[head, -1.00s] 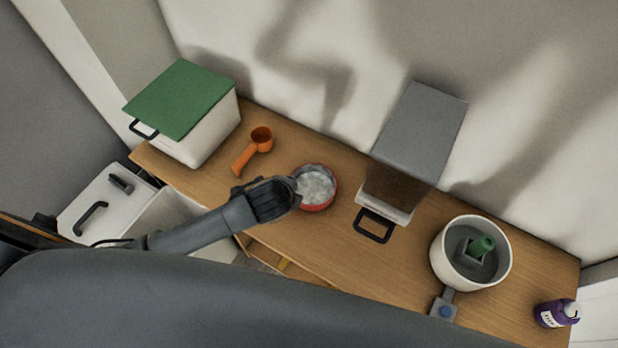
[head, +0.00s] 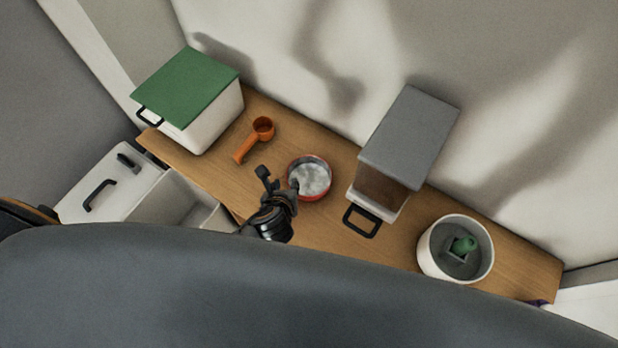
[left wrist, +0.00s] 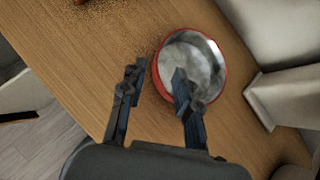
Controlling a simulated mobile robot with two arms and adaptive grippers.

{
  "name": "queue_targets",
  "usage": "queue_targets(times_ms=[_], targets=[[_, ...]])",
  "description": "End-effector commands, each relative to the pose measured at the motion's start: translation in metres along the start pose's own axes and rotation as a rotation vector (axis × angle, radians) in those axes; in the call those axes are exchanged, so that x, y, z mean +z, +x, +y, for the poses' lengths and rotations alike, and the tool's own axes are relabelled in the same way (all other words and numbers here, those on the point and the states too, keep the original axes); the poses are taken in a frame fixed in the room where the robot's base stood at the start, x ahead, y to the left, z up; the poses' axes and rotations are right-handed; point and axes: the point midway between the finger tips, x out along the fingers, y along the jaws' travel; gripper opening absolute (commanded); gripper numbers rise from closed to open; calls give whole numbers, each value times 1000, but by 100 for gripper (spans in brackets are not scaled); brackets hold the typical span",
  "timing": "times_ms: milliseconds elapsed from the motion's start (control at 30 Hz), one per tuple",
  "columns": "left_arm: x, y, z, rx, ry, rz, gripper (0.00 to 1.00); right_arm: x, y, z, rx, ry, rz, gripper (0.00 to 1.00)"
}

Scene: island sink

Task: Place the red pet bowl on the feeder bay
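The red pet bowl (head: 309,178) stands upright on the wooden counter and holds pale grey-white contents. It also shows in the left wrist view (left wrist: 221,62). My left gripper (head: 278,180) is open at the bowl's left side. In the left wrist view (left wrist: 158,72), one finger overlaps the bowl's inside and the other is outside its rim, with the near rim between them. I cannot tell whether either finger touches it. I cannot tell which part is the feeder bay. My right gripper is not in view.
A grey-lidded container (head: 408,140) with brown contents and a black handle stands close right of the bowl. Farther right is a white pot (head: 440,256). The counter's front edge is near my gripper.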

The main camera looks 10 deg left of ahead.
Motion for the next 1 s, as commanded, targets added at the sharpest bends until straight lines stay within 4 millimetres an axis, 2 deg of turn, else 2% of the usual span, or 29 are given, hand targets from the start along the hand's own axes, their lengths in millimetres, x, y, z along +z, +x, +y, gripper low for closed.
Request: queue_targets(times_ms=[100, 367, 633, 767, 1000], targets=[[0, 14, 0, 1, -1, 0, 32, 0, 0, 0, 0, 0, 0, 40], [-1, 30, 0, 1, -3, 2, 32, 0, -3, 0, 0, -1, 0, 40], [-3, 64, 1, 1, -2, 1, 32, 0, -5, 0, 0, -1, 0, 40], [-3, 71, 0, -1, -3, 1, 32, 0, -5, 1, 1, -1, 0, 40], [-3, 71, 0, -1, -3, 1, 30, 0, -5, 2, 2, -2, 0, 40]])
